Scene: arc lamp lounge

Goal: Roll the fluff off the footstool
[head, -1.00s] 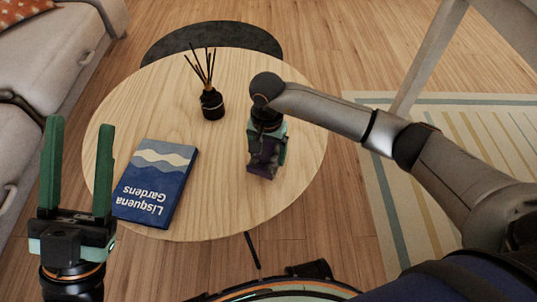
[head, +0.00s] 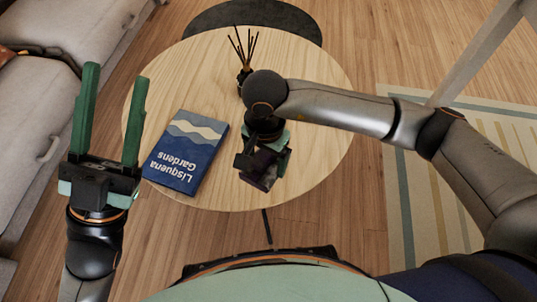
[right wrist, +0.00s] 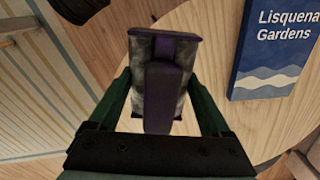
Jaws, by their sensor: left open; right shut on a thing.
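My right gripper (right wrist: 157,112) is shut on a purple and dark grey mottled block-like thing (right wrist: 165,80), which may be the roller. In the head view the held thing (head: 262,168) hangs below my right wrist, over the near part of the round table; whether it touches the table is unclear. My left gripper (head: 108,115) is open and empty, fingers pointing up, left of the table. I cannot make out a footstool or any fluff for certain in these views.
The round wooden table (head: 315,165) bears a blue book (head: 186,152) and a reed diffuser (head: 243,72), partly hidden by my right arm. A grey sofa (head: 60,100) is left, a striped rug (head: 425,200) right. A dark round thing (head: 290,22) lies behind the table.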

